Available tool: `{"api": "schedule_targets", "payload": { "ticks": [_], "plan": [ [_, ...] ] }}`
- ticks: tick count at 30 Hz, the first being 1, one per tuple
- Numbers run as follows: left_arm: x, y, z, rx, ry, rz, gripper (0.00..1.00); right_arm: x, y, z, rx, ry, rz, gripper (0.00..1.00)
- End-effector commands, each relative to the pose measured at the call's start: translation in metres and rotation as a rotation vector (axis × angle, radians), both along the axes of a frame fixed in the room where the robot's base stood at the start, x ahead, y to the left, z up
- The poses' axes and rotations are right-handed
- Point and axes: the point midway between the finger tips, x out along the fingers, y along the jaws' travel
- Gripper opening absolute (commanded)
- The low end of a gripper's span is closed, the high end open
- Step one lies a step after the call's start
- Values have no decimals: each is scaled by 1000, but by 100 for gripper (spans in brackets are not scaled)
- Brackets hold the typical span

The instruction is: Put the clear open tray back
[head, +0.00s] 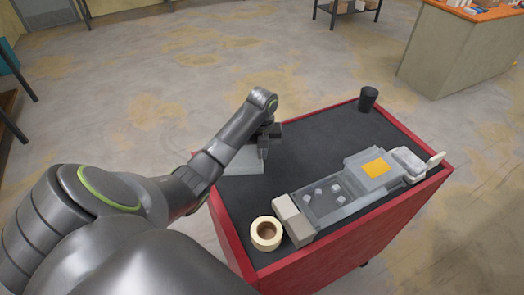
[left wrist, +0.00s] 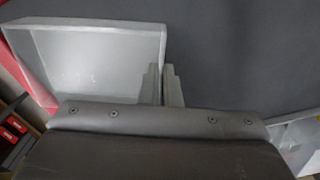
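The clear open tray (head: 242,163) is a pale, see-through, shallow box at the left part of the black cart top. In the left wrist view the tray (left wrist: 95,62) fills the upper left, open side up and empty. My left gripper (head: 265,147) is at the tray's right side. In the wrist view its fingers (left wrist: 163,85) are close together on either side of the tray's right wall, shut on it. I cannot tell whether the tray touches the cart top. My right gripper is not in view.
On the red cart (head: 300,150), a grey tray (head: 343,208) holds several small pale blocks. Beside it are a white box (head: 293,219), a box with an orange label (head: 352,163) and a tape roll (head: 266,233). A black cup (head: 367,99) stands far right. The cart's middle is clear.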

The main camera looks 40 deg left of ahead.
Motion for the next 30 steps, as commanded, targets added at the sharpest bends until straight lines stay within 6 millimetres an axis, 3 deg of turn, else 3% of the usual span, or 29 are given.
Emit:
{"api": "schedule_targets", "payload": {
  "ticks": [7,13,22,26,30],
  "plan": [
    [0,0,-3,0,0,0,0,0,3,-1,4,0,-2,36],
    [0,0,-3,0,0,0,25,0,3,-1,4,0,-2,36],
    [0,0,0,1,-1,0,25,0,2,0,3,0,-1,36],
    [1,1,10,2,-4,0,25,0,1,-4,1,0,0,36],
    [2,1,41,2,-6,0,25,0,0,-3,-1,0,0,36]
  ]
}}
